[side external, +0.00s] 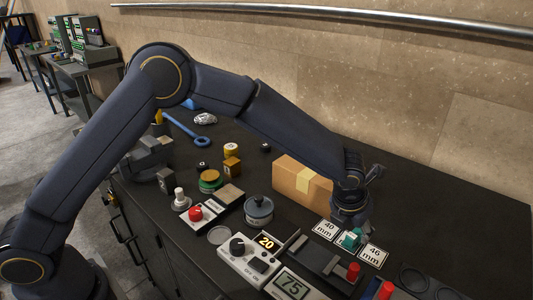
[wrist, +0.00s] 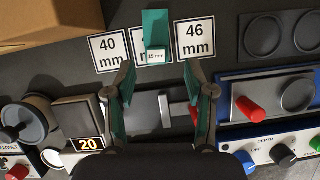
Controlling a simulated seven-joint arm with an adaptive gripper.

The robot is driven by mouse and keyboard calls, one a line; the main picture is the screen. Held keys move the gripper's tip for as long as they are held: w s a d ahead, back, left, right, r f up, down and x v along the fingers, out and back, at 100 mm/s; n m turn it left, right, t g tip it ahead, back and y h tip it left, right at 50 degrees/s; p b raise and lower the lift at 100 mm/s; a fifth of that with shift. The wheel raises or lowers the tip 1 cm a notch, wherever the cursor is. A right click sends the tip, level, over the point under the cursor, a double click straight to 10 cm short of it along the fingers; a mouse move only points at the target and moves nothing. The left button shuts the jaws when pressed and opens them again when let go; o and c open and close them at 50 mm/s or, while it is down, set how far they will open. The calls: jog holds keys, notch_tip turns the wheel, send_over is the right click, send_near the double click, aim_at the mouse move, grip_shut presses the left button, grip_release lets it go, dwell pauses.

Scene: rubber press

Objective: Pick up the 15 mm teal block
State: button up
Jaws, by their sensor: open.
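The teal block (wrist: 155,22) bears a small "15 mm" tag on its near end and sits on the middle label card, between the "40 mm" card (wrist: 109,50) and the "46 mm" card (wrist: 194,39). It also shows in the side external view (side external: 351,239), partly hidden behind my gripper. My gripper (wrist: 158,72) is open and empty, its two teal-lined fingers apart. In the wrist view the fingertips lie just below the block's near end, and the block lines up with the gap between them. In the side external view my gripper (side external: 350,222) is above the block.
A cardboard box (side external: 302,182) stands close to my gripper. A grey slide fixture with a red knob (side external: 353,271) lies in front of the cards. A panel with round recesses (wrist: 265,38) is on the right. A grey lidded pot (side external: 259,210) stands to the left.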

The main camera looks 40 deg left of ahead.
aim_at(353, 235)
jog(key=x, duration=0.5)
jog(key=shift+a+f, duration=0.1)
jog(key=shift+a, duration=0.1)
jog(key=shift+c, duration=0.3)
jog(key=shift+w, duration=0.1)
grip_shut()
